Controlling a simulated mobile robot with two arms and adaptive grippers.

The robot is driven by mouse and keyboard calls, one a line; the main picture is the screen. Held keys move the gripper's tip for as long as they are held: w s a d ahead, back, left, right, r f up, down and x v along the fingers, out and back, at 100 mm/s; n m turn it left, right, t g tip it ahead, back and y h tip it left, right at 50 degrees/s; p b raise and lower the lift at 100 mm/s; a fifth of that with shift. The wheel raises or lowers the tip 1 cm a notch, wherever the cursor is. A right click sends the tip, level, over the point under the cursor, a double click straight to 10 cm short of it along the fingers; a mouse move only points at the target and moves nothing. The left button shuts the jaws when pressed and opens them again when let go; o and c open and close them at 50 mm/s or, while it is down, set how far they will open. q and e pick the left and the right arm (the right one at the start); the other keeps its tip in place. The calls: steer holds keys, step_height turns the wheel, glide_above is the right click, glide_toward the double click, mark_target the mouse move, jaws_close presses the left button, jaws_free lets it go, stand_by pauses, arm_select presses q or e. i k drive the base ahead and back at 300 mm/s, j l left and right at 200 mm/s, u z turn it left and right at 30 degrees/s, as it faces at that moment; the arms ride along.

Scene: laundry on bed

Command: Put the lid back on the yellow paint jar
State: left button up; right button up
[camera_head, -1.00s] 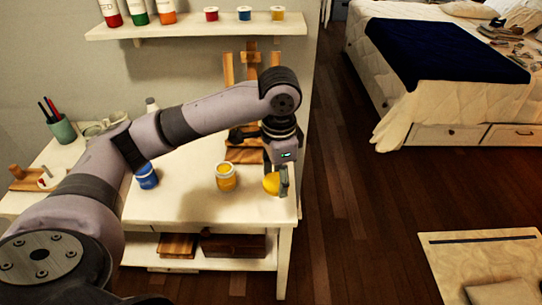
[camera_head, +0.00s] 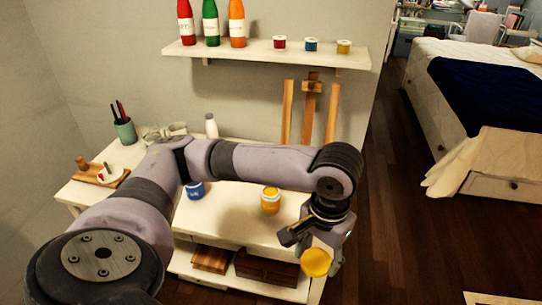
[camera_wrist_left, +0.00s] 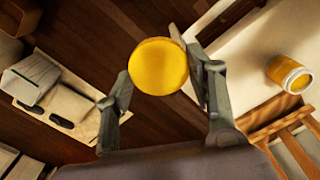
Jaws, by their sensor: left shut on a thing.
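The yellow paint jar (camera_head: 270,200) stands upright and open on the white table. My left gripper (camera_head: 316,246) is shut on the round yellow lid (camera_head: 315,263), near the table's front right corner and apart from the jar. In the left wrist view the lid (camera_wrist_left: 158,66) sits between the fingertips with its flat face to the camera and floor behind it. My right gripper is not in view.
A blue jar (camera_head: 195,190) stands left of the yellow one, partly behind my arm. A wooden easel (camera_head: 312,105) is at the back right. A wall shelf (camera_head: 265,52) holds bottles and small jars. Open floor (camera_head: 400,220) lies right of the table.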

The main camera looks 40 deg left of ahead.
mark_target(270, 195)
steer(key=k+j+u, duration=0.1)
steer(key=j, duration=0.2)
steer(key=k+j+u, duration=0.2)
steer(key=j, duration=0.4)
steer(key=k+j+u, duration=0.1)
steer(key=k+j, duration=0.15)
